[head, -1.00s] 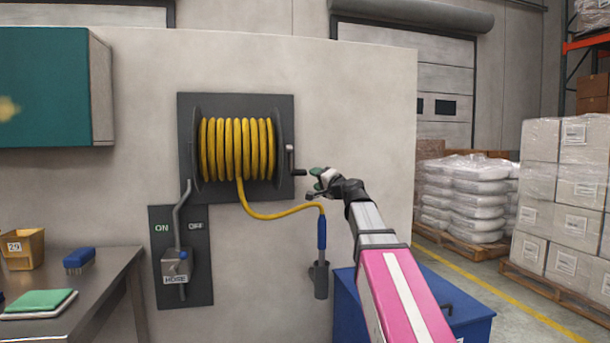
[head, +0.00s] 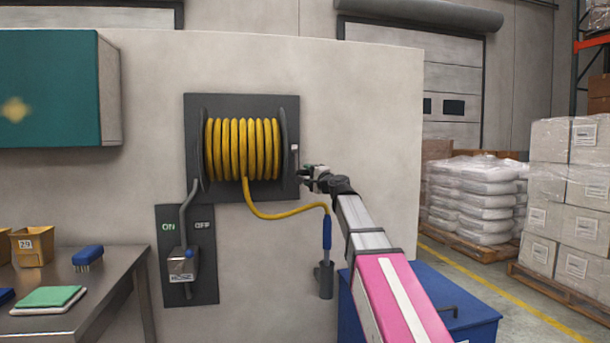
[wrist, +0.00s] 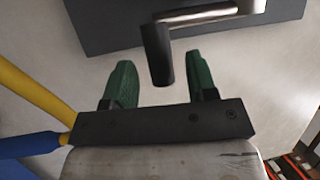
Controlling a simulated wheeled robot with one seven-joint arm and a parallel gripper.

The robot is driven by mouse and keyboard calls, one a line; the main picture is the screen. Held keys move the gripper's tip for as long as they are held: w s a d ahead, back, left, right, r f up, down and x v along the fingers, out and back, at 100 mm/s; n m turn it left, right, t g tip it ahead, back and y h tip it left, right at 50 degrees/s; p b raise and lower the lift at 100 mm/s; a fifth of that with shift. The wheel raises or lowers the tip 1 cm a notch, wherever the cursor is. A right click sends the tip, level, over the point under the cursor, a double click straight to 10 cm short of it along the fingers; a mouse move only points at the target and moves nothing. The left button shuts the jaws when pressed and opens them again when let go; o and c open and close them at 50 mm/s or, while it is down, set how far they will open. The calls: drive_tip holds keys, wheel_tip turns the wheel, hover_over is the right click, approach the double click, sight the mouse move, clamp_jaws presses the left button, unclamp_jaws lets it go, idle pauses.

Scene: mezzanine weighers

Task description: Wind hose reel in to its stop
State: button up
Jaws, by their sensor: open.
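The hose reel (head: 242,150) is on a dark wall plate, wound with several turns of yellow hose. The hose's loose end (head: 285,214) hangs down to a blue nozzle (head: 326,232) in a grey holder (head: 325,280). The reel's crank handle shows in the wrist view as a black grip (wrist: 157,55) on a metal arm (wrist: 208,12). My gripper (head: 305,174) is at the crank on the reel's right side and hides most of it in the head view. In the wrist view its green fingers (wrist: 162,82) are open, with the grip's end between them, apart from both.
A valve box (head: 183,265) with ON and OFF marks is left below the reel. A steel table (head: 110,262) with a brush and cloths stands at left. A blue chest (head: 460,300) stands below my arm. Wrapped pallets (head: 560,200) stand at right.

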drive_tip(key=shift+x, duration=1.4)
drive_tip(key=shift+c, duration=0.3)
clamp_jaws()
drive_tip(key=shift+w, duration=0.35)
